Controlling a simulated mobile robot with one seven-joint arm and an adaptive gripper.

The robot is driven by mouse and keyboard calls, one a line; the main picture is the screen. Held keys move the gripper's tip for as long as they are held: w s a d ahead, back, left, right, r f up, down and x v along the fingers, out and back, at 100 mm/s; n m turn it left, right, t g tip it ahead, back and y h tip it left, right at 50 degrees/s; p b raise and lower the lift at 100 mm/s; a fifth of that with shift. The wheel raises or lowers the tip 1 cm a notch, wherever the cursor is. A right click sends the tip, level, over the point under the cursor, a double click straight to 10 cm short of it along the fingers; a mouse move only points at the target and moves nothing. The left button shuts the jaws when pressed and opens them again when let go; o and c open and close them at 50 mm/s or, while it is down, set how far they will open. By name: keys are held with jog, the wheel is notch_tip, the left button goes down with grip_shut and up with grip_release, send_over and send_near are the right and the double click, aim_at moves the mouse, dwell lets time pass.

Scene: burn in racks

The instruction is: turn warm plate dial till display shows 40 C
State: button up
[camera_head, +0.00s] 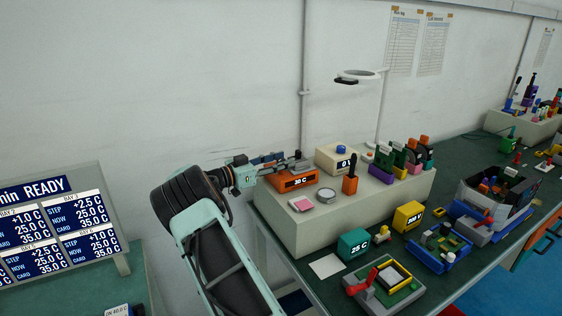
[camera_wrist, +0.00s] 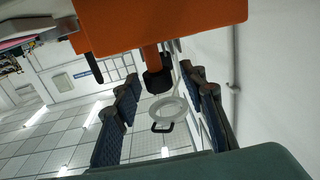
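The warm plate (camera_head: 297,182) is an orange box on the raised beige shelf. Its display (camera_head: 301,180) reads about 30 C, in small figures. My gripper (camera_head: 285,163) is at the back left of the warm plate, reaching over it. In the wrist view the orange body (camera_wrist: 170,22) fills the top, and a dark dial (camera_wrist: 155,75) sticks out of it on an orange stem. My two finger pads stand apart, left and right of the dial, with visible gaps. The gripper is open and holds nothing. In the head view the dial is hidden or too small to tell.
A round tin (camera_head: 326,195) and a pink pad (camera_head: 302,204) lie in front. A teal 25 C box (camera_head: 353,244) stands lower.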

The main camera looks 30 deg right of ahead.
jog(key=shift+a, duration=0.1)
jog(key=a, duration=1.2)
jog(key=shift+d, duration=0.1)
